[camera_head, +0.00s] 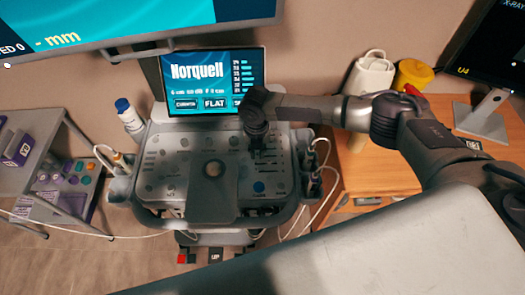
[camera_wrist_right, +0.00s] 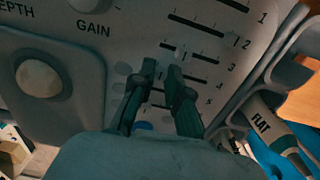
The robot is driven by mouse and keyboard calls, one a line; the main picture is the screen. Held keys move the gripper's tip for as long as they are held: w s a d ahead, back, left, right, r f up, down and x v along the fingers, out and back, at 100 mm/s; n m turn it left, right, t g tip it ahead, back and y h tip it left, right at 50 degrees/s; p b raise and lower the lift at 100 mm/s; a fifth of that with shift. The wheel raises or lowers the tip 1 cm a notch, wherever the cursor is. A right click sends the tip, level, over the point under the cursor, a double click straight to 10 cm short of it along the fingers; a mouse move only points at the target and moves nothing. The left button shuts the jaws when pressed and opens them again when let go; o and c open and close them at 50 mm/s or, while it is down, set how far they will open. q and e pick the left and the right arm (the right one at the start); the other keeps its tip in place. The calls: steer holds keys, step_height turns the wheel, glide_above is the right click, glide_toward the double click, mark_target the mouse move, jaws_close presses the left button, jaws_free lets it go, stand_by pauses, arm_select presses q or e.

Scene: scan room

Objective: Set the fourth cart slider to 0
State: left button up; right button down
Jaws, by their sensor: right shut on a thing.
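The ultrasound-type cart's control panel (camera_head: 170,160) stands ahead, below its screen (camera_head: 212,76). Its sliders are at the panel's right side, under my right gripper (camera_head: 257,154). In the right wrist view, slider tracks numbered 1, 2 and 3 show, with more below. My right gripper (camera_wrist_right: 162,71) has its fingertips close together at the fourth slider track (camera_wrist_right: 196,79), just below the third track (camera_wrist_right: 195,55). It is shut on the fourth slider's knob, which the fingers mostly hide. Its exact position along the track cannot be read. My left gripper is not in view.
A round trackball (camera_wrist_right: 39,78) and a GAIN knob (camera_wrist_right: 92,5) sit left of the sliders. A probe labelled FLAT (camera_wrist_right: 272,130) is at the panel's right edge. A wooden desk (camera_head: 375,170) stands right of the cart, and a grey shelf cart (camera_head: 35,130) left.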

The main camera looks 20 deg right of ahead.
steer(key=shift+w+a+r, duration=0.1)
steer(key=shift+w+a, duration=0.05)
steer(key=shift+a, duration=0.25)
steer(key=c, duration=1.1)
jaws_free()
steer(key=shift+c, duration=0.2)
step_height(320, 180, up, 12)
steer(key=shift+a, duration=0.1)
